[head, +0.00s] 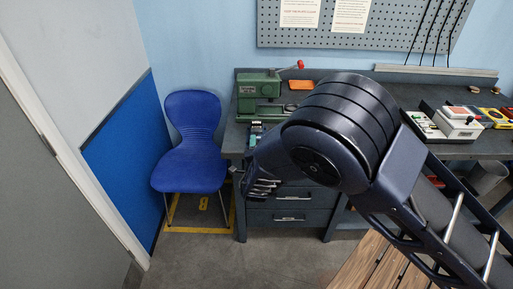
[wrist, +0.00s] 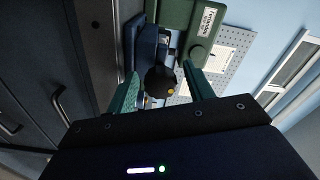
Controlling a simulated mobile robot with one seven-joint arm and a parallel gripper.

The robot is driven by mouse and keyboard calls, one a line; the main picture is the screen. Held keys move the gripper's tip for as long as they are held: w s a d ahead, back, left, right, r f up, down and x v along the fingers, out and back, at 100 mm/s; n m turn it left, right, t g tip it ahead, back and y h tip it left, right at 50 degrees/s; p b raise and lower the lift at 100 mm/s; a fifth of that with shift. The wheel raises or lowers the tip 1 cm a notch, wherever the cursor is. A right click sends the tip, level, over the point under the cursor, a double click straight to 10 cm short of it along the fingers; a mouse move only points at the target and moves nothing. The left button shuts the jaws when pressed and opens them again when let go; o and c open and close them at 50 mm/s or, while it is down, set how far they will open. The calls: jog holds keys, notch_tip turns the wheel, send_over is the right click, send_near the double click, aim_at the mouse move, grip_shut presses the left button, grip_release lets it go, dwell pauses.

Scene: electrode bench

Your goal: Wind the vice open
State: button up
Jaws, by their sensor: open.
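A green bench machine (head: 258,84) with a pale label and a red-knobbed lever (head: 300,64) stands at the left end of the bench. Its green body (wrist: 190,14) fills the top of the wrist view. Below it in that view are a dark blue block (wrist: 148,45) and a round black knob (wrist: 160,80) with a small orange dot. My gripper (wrist: 161,88) is open, its two teal fingers on either side of the knob; I cannot tell whether they touch it. In the head view my gripper (head: 256,129) is at the bench's front edge, partly hidden by my arm. The vice jaws are not clearly visible.
The dark workbench (head: 400,93) has drawers (head: 290,215) below. An orange block (head: 301,85) lies beside the machine. A white box with a red button (head: 459,122) and other devices stand at right. A blue chair (head: 190,150) stands left of the bench. Floor before the drawers is clear.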

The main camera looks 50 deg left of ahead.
jog(key=v, duration=1)
jog(key=shift+s+d, duration=0.25)
